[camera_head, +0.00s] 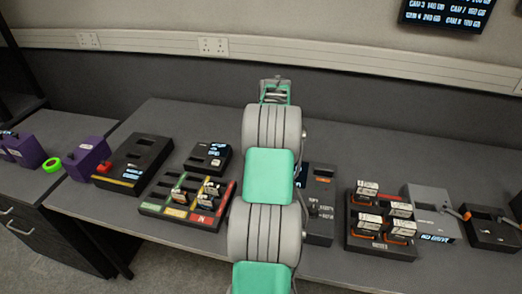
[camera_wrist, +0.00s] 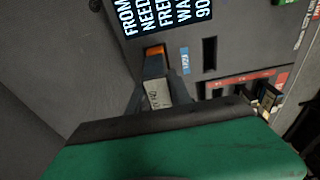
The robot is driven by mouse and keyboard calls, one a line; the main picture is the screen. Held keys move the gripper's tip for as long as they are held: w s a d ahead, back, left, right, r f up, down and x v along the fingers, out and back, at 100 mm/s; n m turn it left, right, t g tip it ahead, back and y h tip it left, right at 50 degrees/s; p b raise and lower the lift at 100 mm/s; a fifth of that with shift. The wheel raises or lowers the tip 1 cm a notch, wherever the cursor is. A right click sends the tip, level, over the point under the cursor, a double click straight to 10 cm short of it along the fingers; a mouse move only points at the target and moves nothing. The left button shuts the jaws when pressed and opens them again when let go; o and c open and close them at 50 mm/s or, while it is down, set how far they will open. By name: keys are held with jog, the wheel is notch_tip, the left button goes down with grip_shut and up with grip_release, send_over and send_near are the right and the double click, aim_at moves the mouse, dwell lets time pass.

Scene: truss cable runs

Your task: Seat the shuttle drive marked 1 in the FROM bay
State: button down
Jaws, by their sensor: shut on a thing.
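In the wrist view my gripper (camera_wrist: 155,82) is shut on a drive with a white label (camera_wrist: 157,95) and an orange end (camera_wrist: 154,51). The marking on the label is too small to read surely. Beside it is a dark grey unit with a lit screen (camera_wrist: 165,18) whose first line begins "FROM". The unit has an open dark slot (camera_wrist: 209,54) and a small blue label (camera_wrist: 185,60). I cannot tell whether the held drive is inside a slot or above the surface. In the head view my gripper (camera_head: 275,90) is beyond my arm, and its load is hidden.
A sorting tray (camera_head: 188,196) with green, yellow and red strips holds several drives. A small screened unit (camera_head: 208,158) stands behind it. A rack of orange-handled drives (camera_head: 382,222) and a grey box (camera_head: 430,212) stand to the right. The back of the table is clear.

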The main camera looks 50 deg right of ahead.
jog(key=shift+f+b, duration=0.45)
jog(key=shift+f, duration=0.1)
jog(key=c, duration=1.1)
grip_release()
jog(key=shift+o, duration=0.4)
jog(key=shift+o, duration=1.3)
jog(key=shift+r+p, duration=2.4)
jog(key=shift+r, duration=1.35)
